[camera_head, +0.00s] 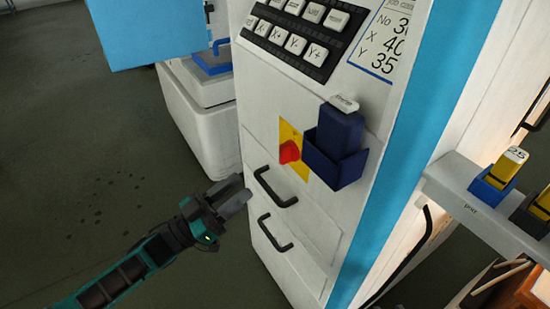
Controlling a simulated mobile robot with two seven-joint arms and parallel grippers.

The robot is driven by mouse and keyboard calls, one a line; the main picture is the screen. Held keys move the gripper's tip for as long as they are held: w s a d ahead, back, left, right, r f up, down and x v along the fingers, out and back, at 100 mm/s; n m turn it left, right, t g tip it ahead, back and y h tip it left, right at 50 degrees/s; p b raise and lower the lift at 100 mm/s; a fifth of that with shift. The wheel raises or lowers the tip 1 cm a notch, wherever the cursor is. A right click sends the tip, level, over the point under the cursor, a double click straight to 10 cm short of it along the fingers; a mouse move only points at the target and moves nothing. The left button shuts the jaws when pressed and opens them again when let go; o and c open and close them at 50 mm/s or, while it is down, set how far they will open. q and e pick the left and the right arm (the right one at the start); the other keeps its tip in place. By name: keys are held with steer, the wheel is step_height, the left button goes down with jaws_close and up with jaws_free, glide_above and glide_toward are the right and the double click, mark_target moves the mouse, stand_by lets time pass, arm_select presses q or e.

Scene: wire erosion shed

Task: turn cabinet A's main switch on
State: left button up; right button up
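A red rotary knob (289,152) sits on a yellow plate (297,137) on the front of a white cabinet (375,95) with a blue side stripe. It looks like the main switch; its turned position is too small to tell, and no letter A shows. My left gripper (242,193) is in front of the cabinet, below and to the left of the knob and apart from it. Its two grey fingers lie side by side with no clear gap, and nothing shows between them. My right gripper is not in view.
A dark blue holder (336,160) with a dark block juts out right of the knob. Two black handles (273,188) stick out below. A button panel (295,38) and job card (388,40) are above. A shelf (470,205) stands at right; floor at left is clear.

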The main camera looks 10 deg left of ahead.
mark_target(280, 156)
arm_select(q)
steer(key=x, duration=1)
steer(key=shift+w+d+r+p, duration=0.1)
steer(key=shift+w+d+p, duration=0.15)
steer(key=shift+d+p, duration=0.05)
steer(key=shift+c, duration=0.5)
jaws_close()
